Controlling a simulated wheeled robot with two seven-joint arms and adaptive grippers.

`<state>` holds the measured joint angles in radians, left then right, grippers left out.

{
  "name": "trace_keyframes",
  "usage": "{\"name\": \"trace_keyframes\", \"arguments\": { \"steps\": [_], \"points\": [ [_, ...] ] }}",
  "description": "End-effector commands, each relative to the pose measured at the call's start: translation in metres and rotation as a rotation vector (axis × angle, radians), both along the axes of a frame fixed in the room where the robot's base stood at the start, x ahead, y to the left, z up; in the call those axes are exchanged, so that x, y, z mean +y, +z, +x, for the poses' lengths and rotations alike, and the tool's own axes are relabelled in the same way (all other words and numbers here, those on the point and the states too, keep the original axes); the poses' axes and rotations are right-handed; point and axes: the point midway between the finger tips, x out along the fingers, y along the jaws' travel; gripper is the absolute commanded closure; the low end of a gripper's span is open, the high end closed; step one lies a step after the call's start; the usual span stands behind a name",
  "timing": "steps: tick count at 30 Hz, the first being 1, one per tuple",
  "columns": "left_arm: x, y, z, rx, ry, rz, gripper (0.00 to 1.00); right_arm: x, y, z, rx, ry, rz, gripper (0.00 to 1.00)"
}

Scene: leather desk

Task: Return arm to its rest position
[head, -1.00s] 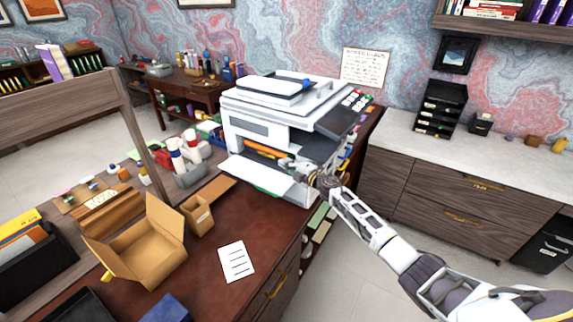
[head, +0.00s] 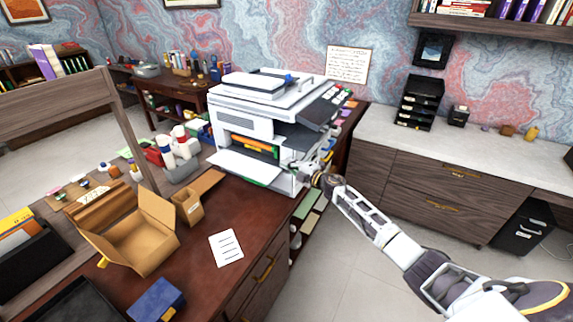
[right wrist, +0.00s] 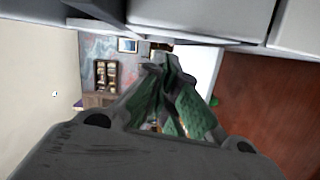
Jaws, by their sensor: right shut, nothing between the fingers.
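My right arm (head: 375,220) comes in from the lower right of the head view and reaches to the front right of the printer. My right gripper (head: 306,172) is at the printer's front right corner, small and partly lost against it. In the right wrist view its green-padded fingers (right wrist: 160,72) are together with nothing between them. The white and grey printer (head: 240,128) stands on the brown leather desk (head: 205,285). Its front is open, showing orange and green parts (head: 255,146) inside. My left gripper is not in view.
An open cardboard box (head: 135,245), a small box (head: 188,207), a printed sheet (head: 226,247) and a blue box (head: 157,300) are on the desk. A counter with drawers (head: 440,185) stands on the right. Open floor (head: 330,265) lies between desk and counter.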

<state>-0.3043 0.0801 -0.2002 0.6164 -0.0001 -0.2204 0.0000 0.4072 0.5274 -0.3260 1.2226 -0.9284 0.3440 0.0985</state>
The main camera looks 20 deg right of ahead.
Motion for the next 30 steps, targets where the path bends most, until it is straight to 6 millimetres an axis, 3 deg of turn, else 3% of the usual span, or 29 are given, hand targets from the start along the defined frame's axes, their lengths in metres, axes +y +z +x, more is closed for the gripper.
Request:
{"name": "trace_keyframes", "arguments": {
  "steps": [14,19,23,26,30],
  "points": [
    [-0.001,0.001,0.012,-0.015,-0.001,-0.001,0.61,0.0,0.0,0.0,0.0,0.0,0.0,1.0],
    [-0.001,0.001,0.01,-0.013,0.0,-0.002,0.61,-0.001,-0.01,-0.002,0.015,-0.008,0.013,1.0],
    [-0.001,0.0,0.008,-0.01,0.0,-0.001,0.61,-0.004,-0.036,-0.008,0.055,-0.037,0.05,1.0],
    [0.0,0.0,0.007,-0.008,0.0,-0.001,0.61,-0.008,-0.067,-0.016,0.106,-0.074,0.095,1.0],
    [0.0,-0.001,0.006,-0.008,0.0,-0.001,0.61,-0.015,-0.124,-0.036,0.196,-0.142,0.17,1.0]
  ]
}}
